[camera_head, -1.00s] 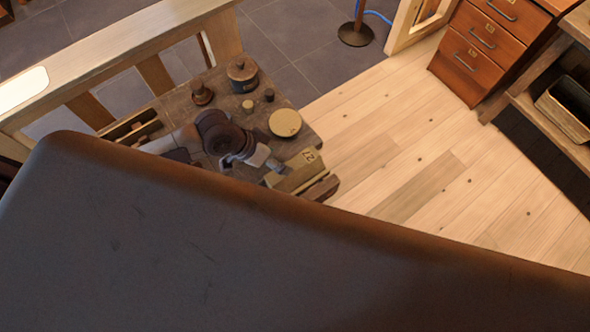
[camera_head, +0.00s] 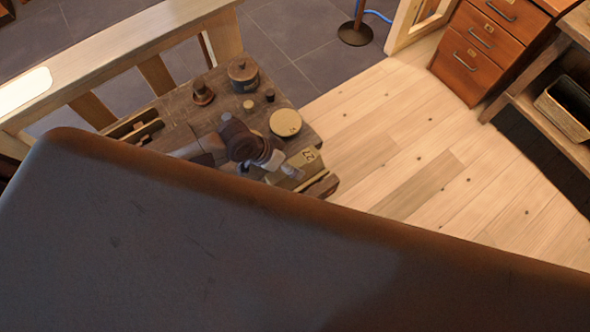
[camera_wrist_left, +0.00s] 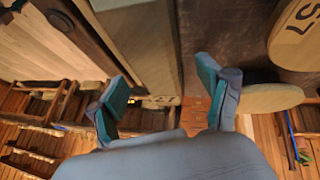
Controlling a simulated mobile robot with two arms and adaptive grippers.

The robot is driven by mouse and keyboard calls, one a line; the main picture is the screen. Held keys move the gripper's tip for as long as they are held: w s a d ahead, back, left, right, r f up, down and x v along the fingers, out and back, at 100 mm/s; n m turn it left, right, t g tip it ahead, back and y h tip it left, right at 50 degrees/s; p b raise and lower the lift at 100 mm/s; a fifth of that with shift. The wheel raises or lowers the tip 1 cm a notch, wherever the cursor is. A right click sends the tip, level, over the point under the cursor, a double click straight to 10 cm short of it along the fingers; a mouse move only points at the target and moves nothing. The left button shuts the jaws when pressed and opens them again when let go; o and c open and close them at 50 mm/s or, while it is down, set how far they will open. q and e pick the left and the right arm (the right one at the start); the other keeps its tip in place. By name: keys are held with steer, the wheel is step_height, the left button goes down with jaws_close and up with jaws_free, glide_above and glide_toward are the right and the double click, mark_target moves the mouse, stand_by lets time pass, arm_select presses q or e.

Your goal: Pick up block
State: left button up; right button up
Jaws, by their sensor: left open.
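The block (camera_head: 308,157) is a pale tan oblong with a dark printed mark. It lies at the near right corner of the dark wooden bench (camera_head: 180,103), partly hidden by my left gripper. In the left wrist view the block (camera_wrist_left: 143,45) runs between and beyond the fingers. My left gripper (camera_head: 292,171) is open over the block. Its two blue-green fingers (camera_wrist_left: 162,88) appear on either side of the block in the wrist view; I see no contact, and their height over it is unclear. My right gripper is in neither view.
A round tan-topped disc (camera_head: 285,122) sits close behind the block. A lidded pot (camera_head: 243,75), a turned spool (camera_head: 202,92) and small pegs stand farther back. A large dark surface (camera_head: 200,240) hides the foreground. Wooden floor is clear to the right.

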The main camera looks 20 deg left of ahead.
arm_select(q)
steer(key=shift+f, duration=0.1)
steer(key=shift+c, duration=0.3)
steer(key=c, duration=1.3)
steer(key=shift+c, duration=0.5)
